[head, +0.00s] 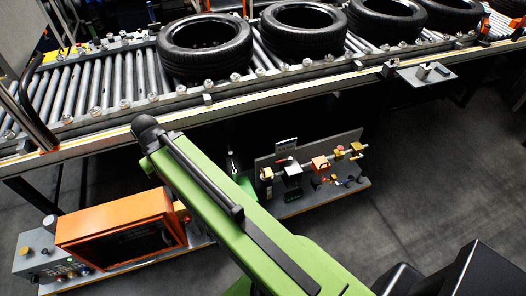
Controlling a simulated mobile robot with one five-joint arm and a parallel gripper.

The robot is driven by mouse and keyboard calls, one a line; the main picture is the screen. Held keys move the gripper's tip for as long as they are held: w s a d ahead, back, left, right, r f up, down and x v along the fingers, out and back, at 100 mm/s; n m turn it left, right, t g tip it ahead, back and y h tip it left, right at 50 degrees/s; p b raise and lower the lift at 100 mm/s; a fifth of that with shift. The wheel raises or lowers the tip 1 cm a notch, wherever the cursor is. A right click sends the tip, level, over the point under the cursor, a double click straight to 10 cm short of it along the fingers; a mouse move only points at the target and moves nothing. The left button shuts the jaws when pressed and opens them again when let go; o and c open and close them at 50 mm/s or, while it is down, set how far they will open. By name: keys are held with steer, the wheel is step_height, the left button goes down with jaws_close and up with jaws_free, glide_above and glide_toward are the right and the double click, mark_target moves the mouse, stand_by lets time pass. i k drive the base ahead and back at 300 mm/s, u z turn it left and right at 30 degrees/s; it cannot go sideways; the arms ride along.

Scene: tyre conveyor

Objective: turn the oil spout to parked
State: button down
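I cannot make out the oil spout for certain. A small green piece (246,186) with a thin dark upright part (231,160) shows just past my green arm, at the left end of a low panel. It may be the oil can and its spout; its lower part is hidden by my arm, and I cannot tell which way the spout points. My arm reaches up and left across the middle of the view to a black rounded joint. My gripper is not visible.
A conveyor (92,88) with several tyres (206,45) crosses the back. The low panel (336,190) carries valves and small fittings right of my arm. An orange-framed box (122,232) and a grey control box (48,262) stand left. Floor (445,165) at right is clear.

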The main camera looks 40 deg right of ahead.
mark_target(231, 153)
steer(key=u, duration=0.05)
steer(key=i, duration=1)
steer(key=z, duration=0.1)
